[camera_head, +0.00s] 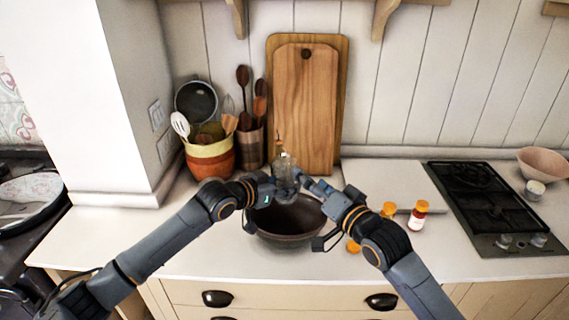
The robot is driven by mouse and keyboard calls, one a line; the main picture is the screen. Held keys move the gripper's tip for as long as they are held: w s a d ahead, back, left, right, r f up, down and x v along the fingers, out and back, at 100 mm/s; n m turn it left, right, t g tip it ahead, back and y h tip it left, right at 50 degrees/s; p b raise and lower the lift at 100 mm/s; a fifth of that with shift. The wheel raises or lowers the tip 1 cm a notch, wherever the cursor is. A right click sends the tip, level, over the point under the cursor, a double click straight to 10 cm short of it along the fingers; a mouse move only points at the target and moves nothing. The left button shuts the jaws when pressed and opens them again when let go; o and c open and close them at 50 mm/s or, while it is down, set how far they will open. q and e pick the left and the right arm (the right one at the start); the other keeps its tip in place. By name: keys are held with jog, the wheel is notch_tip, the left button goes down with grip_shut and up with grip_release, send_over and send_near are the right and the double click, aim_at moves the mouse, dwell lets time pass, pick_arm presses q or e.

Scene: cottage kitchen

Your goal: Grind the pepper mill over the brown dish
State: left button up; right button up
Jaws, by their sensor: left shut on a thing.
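The brown dish (288,238), a round dark bowl, stands on the counter in the middle of the view. The pepper mill (282,160), a clear body with a small brownish top, is upright above the bowl's back part. My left gripper (284,190) comes in from the left and is shut on the pepper mill's lower part. My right gripper (303,180) comes in from the right, with its fingertips close beside the mill. I cannot tell whether they touch it or how far they are open. The two grippers and arms hide part of the bowl's rim and the mill's lower end.
Wooden cutting boards (305,100) lean on the wall behind the bowl. A striped utensil pot (209,158) and a utensil holder (251,147) stand at the back left. A black hob (490,205) is farther right.

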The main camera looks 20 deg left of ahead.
aim_at(285, 163)
jog(key=w+a+m, duration=0.2)
jog(key=m, duration=0.7)
jog(key=w+a+m, duration=0.2)
jog(key=a+m, duration=0.1)
jog(key=m, duration=0.6)
jog(key=w+a+m+g+y, duration=0.1)
jog(key=w+a+m, duration=0.1)
jog(key=m, duration=0.6)
jog(key=shift+a+f+m, duration=0.4)
jog(key=shift+a, duration=0.35)
jog(key=shift+c, duration=0.2)
